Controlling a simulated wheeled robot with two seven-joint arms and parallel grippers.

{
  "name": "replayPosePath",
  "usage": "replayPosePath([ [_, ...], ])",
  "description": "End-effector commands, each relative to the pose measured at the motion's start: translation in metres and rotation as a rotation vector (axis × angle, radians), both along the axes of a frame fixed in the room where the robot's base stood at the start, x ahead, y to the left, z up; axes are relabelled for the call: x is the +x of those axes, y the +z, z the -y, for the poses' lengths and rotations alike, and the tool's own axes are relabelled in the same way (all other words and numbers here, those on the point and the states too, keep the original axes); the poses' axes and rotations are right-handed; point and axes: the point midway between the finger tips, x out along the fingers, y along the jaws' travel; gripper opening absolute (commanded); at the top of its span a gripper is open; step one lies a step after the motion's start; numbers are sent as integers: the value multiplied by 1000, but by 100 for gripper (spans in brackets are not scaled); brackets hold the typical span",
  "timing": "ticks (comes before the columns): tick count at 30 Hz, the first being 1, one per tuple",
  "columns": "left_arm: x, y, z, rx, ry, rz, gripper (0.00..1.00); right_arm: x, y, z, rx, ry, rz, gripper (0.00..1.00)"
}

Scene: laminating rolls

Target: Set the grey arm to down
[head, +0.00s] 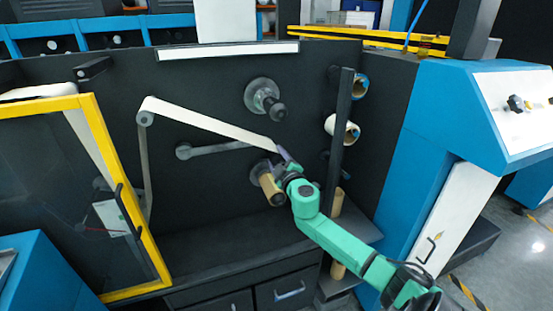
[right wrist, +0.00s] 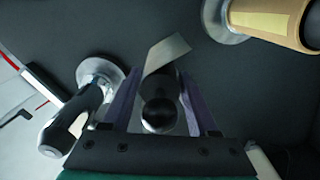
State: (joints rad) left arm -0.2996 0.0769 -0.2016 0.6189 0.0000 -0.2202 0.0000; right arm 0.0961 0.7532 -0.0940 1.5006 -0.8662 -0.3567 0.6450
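The grey arm (head: 215,149) runs nearly level across the dark panel from a round joint at its left. Its right end is hidden behind the white web (head: 205,121), which slopes down to the right towards my right gripper (head: 284,157). In the right wrist view, the purple fingers of my right gripper (right wrist: 160,100) stand apart on either side of a dark cylinder with a rounded end (right wrist: 158,116). Narrow gaps show beside it; I cannot tell if a finger touches it. I cannot tell if this cylinder belongs to the grey arm. My left gripper is out of view.
A spindle with a black handle (head: 268,98) sits above my right gripper, and a brown core (head: 270,187) on another spindle sits close below it. A dark upright post (head: 341,130) and rolls (head: 343,130) stand to the right. A yellow-framed door (head: 134,215) is at the left.

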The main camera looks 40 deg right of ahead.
Motion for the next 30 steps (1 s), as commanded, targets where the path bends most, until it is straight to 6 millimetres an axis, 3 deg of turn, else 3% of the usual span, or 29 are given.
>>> replayPosePath([
  [1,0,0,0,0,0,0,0,0,0,0,0,0,0,36],
  [4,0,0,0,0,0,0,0,0,0,0,0,0,0,0],
  [30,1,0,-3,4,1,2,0,0,-1,0,-1,-2,-1,0],
])
